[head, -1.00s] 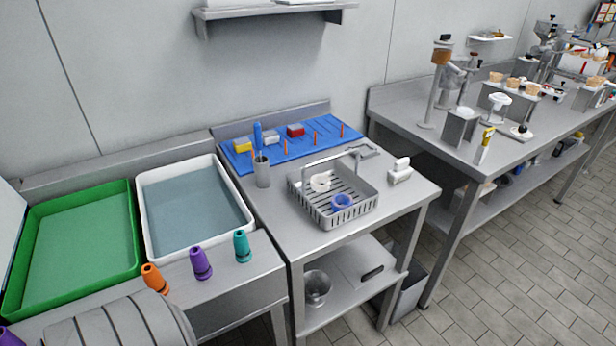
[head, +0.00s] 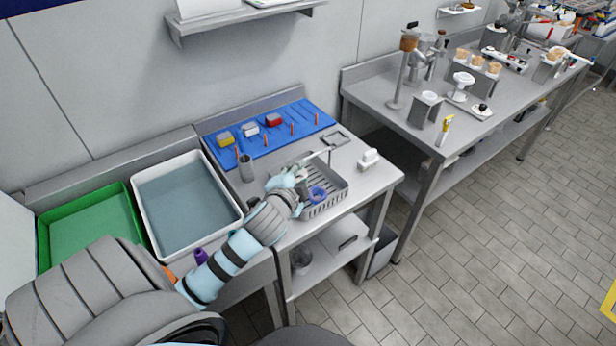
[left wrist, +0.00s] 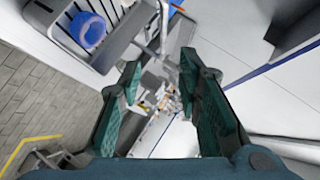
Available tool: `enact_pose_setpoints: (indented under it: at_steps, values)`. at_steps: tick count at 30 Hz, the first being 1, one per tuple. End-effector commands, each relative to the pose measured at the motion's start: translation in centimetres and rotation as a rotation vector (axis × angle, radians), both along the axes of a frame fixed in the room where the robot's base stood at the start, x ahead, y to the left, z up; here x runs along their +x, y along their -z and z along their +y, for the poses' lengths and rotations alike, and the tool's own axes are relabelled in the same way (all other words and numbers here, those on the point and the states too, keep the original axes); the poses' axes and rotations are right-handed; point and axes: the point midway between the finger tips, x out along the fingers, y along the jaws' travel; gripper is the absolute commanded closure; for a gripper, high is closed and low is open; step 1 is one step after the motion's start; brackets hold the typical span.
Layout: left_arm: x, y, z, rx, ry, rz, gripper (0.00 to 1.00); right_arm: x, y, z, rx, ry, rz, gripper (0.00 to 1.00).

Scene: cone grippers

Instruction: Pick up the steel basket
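The steel basket (head: 338,201) is a grey slatted tray with a raised handle (head: 318,157), standing on the steel table. A blue ring-shaped piece (head: 317,194) lies in it; it also shows in the left wrist view (left wrist: 88,29). My left gripper (head: 296,174) is at the basket's left side, over its edge, and hides part of it. In the left wrist view, my left gripper (left wrist: 160,80) has its two fingers wide apart with nothing between them, and the basket (left wrist: 112,48) shows at upper left. My right gripper is not in view.
A blue mat (head: 262,146) with small blocks and pegs lies behind the basket. A grey cup (head: 246,172) stands left of it and a white object (head: 369,159) right of it. White (head: 228,216) and green (head: 124,209) trays are at left.

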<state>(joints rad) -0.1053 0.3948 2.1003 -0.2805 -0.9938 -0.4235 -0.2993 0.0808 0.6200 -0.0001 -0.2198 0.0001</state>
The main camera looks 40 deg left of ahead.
Motion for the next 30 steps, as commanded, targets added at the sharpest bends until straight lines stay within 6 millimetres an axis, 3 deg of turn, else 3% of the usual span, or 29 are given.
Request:
enact_pose_setpoints:
  at_steps: [6, 13, 19, 26, 30]
  values:
    - [4.9, 2.6, 2.2, -0.003, -0.002, 0.001, 0.69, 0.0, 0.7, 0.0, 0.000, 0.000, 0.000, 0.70]
    - [7.2, 3.5, 3.4, -0.005, -0.001, 0.001, 0.69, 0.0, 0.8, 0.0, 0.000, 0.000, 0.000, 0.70]
    - [10.2, 4.7, 5.2, -0.007, -0.001, 0.002, 0.69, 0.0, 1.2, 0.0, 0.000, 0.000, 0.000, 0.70]
    - [10.8, 4.9, 5.4, -0.006, 0.000, 0.002, 0.69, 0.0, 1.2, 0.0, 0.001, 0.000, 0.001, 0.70]
    - [10.8, 4.9, 5.4, -0.006, 0.000, 0.002, 0.86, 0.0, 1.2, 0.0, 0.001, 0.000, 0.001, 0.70]
